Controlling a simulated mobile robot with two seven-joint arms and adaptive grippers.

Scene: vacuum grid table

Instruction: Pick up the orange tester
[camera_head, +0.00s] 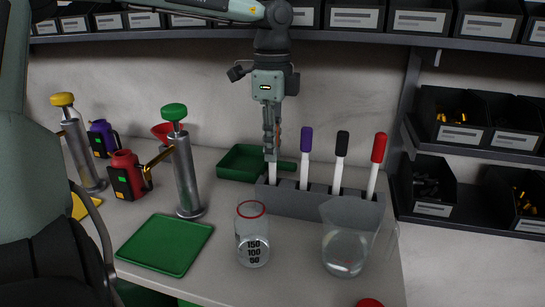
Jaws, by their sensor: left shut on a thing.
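A grey rack (320,203) stands on the table, holding upright testers with white stems. Testers with purple (306,140), black (342,143) and red (379,147) caps stand in a row. At the rack's left end my left gripper (272,150) points down, shut around the top of another tester (273,172). Its white stem shows below the fingers and still reaches the rack. Its cap is mostly hidden by the fingers; a small orange-brown bit shows at their right edge. My right gripper is not in view.
A clear beaker (252,242) and a clear jug (345,247) stand in front of the rack. A green tray (165,246) lies at left front, another (238,162) behind. Metal cylinders (186,178) and a red device (127,176) stand left. Shelves with bins (455,122) line the right.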

